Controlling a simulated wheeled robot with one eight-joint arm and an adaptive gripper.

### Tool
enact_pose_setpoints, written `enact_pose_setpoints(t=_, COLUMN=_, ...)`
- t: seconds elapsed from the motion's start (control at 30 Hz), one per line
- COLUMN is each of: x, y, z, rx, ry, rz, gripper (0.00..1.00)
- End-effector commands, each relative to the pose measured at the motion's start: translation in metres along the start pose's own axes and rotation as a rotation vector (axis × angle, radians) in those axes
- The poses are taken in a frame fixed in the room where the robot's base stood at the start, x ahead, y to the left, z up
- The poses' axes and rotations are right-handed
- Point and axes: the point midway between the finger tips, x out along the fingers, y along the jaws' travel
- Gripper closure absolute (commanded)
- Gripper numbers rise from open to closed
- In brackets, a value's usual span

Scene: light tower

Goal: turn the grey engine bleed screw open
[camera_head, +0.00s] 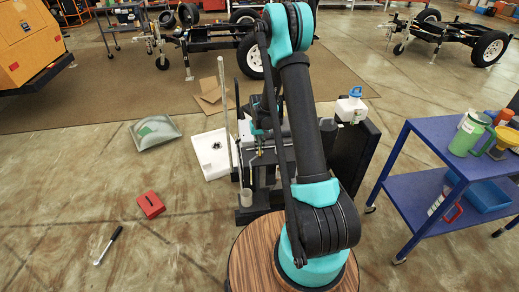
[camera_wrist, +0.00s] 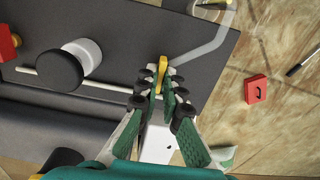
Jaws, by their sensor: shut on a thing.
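In the wrist view my gripper (camera_wrist: 161,82) has its two green-and-black fingers closed on a small upright yellow piece (camera_wrist: 162,66) at the edge of a dark grey engine panel (camera_wrist: 120,35). A bent light-grey bar or tube (camera_wrist: 208,48) runs up and right from close beside the yellow piece. I cannot pick out a separate grey bleed screw; it may be hidden by the fingers. In the head view the dark engine unit (camera_head: 350,150) stands behind my arm, which hides most of the work spot.
A black knob on a white cylinder (camera_wrist: 82,58) and a thin pale rod (camera_wrist: 75,87) lie left of my fingers. In the head view a blue cart (camera_head: 425,190) stands right, a white tray (camera_head: 211,154) left, and a red box (camera_head: 150,205) on the floor.

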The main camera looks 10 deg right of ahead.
Motion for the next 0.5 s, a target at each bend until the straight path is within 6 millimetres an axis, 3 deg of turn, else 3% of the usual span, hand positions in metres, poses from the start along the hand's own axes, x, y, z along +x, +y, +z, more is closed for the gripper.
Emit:
enact_pose_setpoints(t=0.03, x=-0.0002, y=0.0001, z=-0.0006, rx=0.000, ry=0.001, rz=0.000, gripper=0.92)
enact_pose_setpoints(t=0.2, x=-0.0002, y=0.0000, z=-0.0004, rx=0.000, ry=0.001, rz=0.000, gripper=0.72)
enact_pose_setpoints(t=0.5, x=-0.0011, y=0.0000, z=-0.0002, rx=0.000, ry=0.000, rz=0.000, gripper=0.72)
